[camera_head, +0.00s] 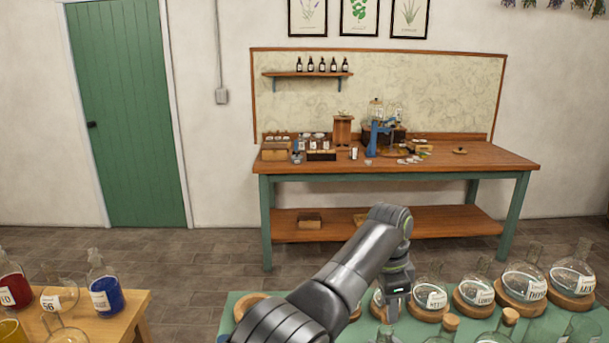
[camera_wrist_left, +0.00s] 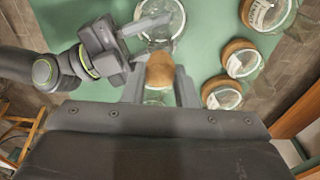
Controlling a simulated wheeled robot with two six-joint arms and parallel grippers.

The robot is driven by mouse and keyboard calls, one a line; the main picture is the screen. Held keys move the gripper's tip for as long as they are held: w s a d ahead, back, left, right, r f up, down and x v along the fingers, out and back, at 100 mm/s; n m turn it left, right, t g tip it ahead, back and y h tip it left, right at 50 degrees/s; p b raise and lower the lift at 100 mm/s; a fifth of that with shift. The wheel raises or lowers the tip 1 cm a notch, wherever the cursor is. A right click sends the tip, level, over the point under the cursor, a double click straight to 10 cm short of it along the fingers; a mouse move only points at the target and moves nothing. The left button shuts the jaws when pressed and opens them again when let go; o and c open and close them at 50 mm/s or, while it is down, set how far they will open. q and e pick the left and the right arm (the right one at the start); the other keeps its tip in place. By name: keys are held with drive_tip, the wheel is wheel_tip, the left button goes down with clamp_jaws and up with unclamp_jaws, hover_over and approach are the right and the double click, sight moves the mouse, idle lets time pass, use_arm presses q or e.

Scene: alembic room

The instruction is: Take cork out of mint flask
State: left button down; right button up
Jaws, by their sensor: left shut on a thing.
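My left gripper (camera_head: 394,308) reaches down over the green table. In the left wrist view its fingers (camera_wrist_left: 160,88) are shut on a brown cork (camera_wrist_left: 160,70). Clear glass (camera_wrist_left: 158,98) shows right by the cork, between the fingers; I cannot tell whether the cork is still seated in it. No label shows on that glass. A flask whose label begins "MIN" (camera_head: 573,275) stands at the far right of the table in a cork ring. My right gripper (camera_wrist_left: 118,45) shows in the left wrist view beside a round flask (camera_wrist_left: 165,30); its opening is unclear.
Several flasks in cork rings, one labelled THYM (camera_head: 524,284), line the green table (camera_head: 240,303). Corked flasks (camera_head: 449,325) stand in front of them, close right of my left gripper. A wooden table (camera_head: 130,307) with coloured flasks is at the left.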

use_arm(q)
drive_tip(key=shift+r, duration=0.3)
use_arm(e)
drive_tip(key=o, duration=1)
drive_tip(key=shift+s, duration=0.1)
